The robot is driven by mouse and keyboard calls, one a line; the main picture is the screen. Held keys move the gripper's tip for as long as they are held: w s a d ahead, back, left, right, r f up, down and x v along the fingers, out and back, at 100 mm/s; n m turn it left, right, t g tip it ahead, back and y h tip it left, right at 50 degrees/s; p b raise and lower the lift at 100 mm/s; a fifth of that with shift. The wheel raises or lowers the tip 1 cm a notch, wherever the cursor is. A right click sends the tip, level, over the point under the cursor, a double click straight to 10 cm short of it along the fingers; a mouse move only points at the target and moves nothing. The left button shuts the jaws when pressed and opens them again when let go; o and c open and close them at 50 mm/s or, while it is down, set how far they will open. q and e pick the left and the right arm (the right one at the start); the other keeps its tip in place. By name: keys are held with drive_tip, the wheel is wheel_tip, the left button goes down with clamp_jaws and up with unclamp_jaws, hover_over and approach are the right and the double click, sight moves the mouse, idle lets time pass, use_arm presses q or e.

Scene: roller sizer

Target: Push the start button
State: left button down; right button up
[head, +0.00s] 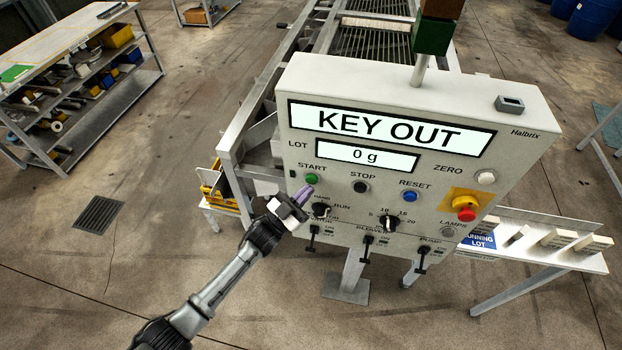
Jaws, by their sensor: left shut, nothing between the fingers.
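The green start button (312,179) sits at the left of the control panel (420,105), under the label START. My left gripper (303,194) is shut and empty, with its purple-tipped fingers just below and left of the button. I cannot tell whether the fingertips touch the panel or the button. The upper display (391,128) reads KEY OUT and the lower display (367,156) reads 0 g. My right gripper is not in view.
A black stop button (360,187), a blue reset button (410,196) and a red emergency knob (465,208) are on the same panel. A shelf bench (75,95) stands at the left; open floor lies between.

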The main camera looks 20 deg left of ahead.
use_arm(q)
drive_tip(key=shift+s, duration=0.1)
drive_tip(key=s+p, duration=0.2)
drive_tip(key=s, duration=0.3)
drive_tip(key=shift+d+p, duration=0.3)
drive_tip(key=shift+p, duration=0.1)
idle(0.4)
idle(0.5)
